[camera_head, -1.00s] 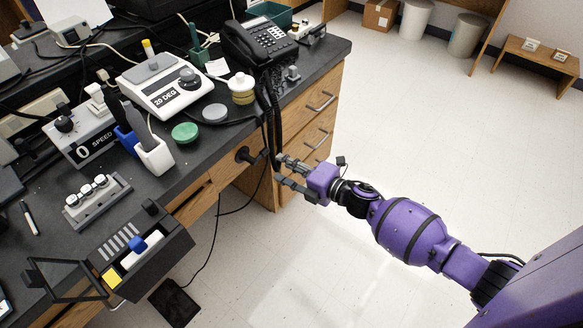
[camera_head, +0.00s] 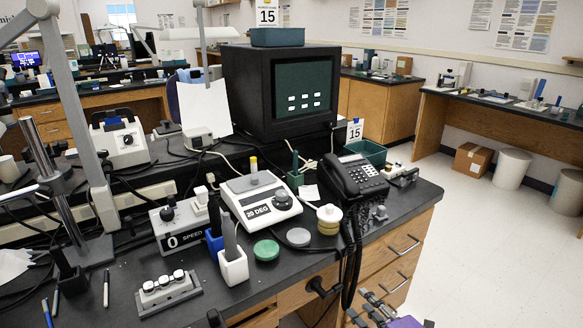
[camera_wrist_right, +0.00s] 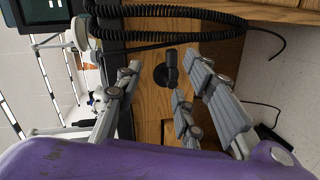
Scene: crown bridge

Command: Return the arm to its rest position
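My right gripper (camera_head: 372,308) shows at the bottom edge of the head view, in front of the bench's wooden drawers. Only its grey fingers and a bit of purple wrist are in the picture; the rest of the arm is cut off. In the right wrist view the gripper's fingers (camera_wrist_right: 160,95) are spread apart with nothing between them. A black round fitting (camera_wrist_right: 165,75) on the wooden bench front shows behind the gap. My left gripper is in no view.
The phone's coiled cord (camera_head: 352,260) hangs over the edge close to my right gripper.

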